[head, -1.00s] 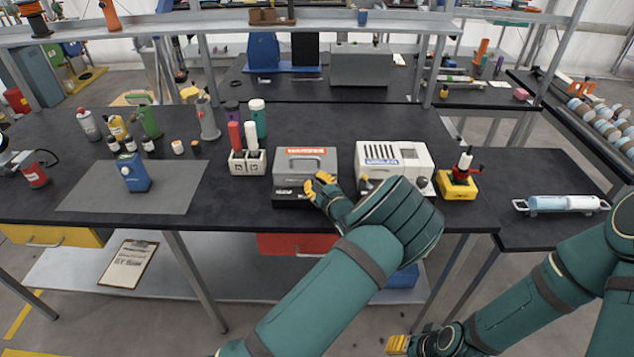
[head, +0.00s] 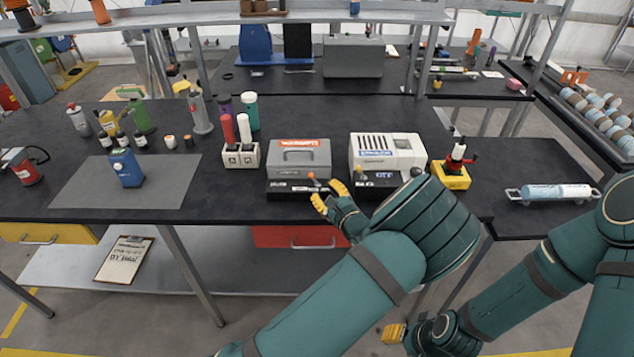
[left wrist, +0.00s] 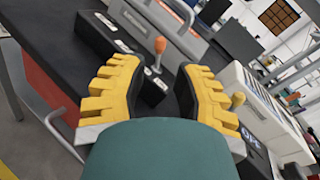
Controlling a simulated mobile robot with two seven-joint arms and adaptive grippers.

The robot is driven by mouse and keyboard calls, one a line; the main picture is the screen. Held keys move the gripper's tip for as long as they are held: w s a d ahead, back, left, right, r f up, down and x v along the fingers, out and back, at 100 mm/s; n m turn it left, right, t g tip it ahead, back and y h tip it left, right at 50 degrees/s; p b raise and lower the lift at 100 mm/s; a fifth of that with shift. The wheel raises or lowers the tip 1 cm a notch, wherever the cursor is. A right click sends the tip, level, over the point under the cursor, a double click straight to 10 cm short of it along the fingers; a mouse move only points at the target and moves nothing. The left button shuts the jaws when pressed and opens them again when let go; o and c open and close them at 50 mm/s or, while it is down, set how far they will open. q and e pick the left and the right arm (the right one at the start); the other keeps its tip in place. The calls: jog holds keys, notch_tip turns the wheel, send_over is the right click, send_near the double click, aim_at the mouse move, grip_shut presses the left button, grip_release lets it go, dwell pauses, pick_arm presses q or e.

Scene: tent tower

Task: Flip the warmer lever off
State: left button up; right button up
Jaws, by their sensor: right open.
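A grey box with a handle and an orange label (head: 299,157) stands on the bench. Its black base carries a small lever with an orange knob (head: 311,176). To its right a white slotted box with a blue label (head: 388,150) has a black base and a yellow-knobbed lever (head: 360,169). I cannot tell which is the warmer. My left gripper (head: 328,195) is open and empty, just in front of the orange-knobbed lever. In the left wrist view that orange knob (left wrist: 160,45) stands between and beyond the yellow fingertips. My right gripper (head: 393,333) is low, away from the bench.
A yellow block with a red-handled device (head: 452,174) stands right of the white box. A white holder with tubes (head: 241,155) stands left of the grey box. A blue box (head: 124,167) sits on a grey mat (head: 185,190). Bench space between holder and mat is clear.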

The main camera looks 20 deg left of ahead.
pick_arm(q)
jog(key=shift+v, duration=1.5)
